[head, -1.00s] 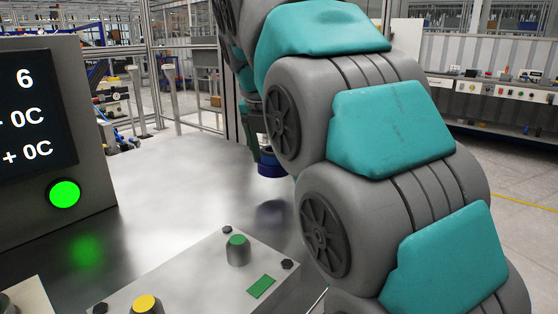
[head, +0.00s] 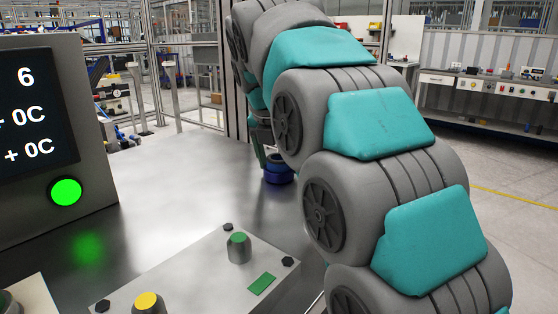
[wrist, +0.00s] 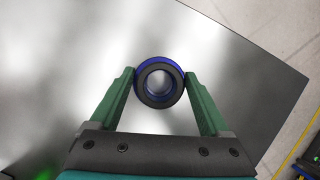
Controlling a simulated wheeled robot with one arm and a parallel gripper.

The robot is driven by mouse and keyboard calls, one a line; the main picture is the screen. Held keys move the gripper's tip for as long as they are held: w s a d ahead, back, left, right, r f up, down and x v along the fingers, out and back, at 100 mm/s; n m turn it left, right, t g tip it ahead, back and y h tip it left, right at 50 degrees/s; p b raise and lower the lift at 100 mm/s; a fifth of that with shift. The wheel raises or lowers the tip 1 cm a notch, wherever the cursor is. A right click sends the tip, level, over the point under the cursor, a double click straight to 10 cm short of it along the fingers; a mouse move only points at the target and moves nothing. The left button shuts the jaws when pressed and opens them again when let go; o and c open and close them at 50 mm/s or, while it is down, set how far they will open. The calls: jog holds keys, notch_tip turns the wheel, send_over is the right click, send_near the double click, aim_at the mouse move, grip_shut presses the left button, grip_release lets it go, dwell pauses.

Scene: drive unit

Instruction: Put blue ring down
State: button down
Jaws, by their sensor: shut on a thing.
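The blue ring (wrist: 160,82) sits between the two green fingers of my gripper (wrist: 159,80) in the wrist view, with a finger against each side. Its face has a dark inner band, and the metal table shows through its hole. In the head view the blue ring (head: 279,168) is at the lower end of my arm, low at the table surface (head: 190,180). My arm partly hides it there. I cannot tell whether its underside touches the table.
A grey panel with a screen and green light (head: 66,192) stands at the left. A control box with a green button (head: 238,247) and a yellow button (head: 148,303) is in front. The table around the ring is clear; its edge (wrist: 285,60) lies to the right in the wrist view.

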aim_at(275, 161)
grip_release()
jog(key=shift+f, duration=0.1)
dwell(0.4)
jog(key=p+v, duration=0.1)
jog(key=v, duration=0.6)
jog(key=shift+r, duration=0.4)
jog(key=shift+s, duration=0.1)
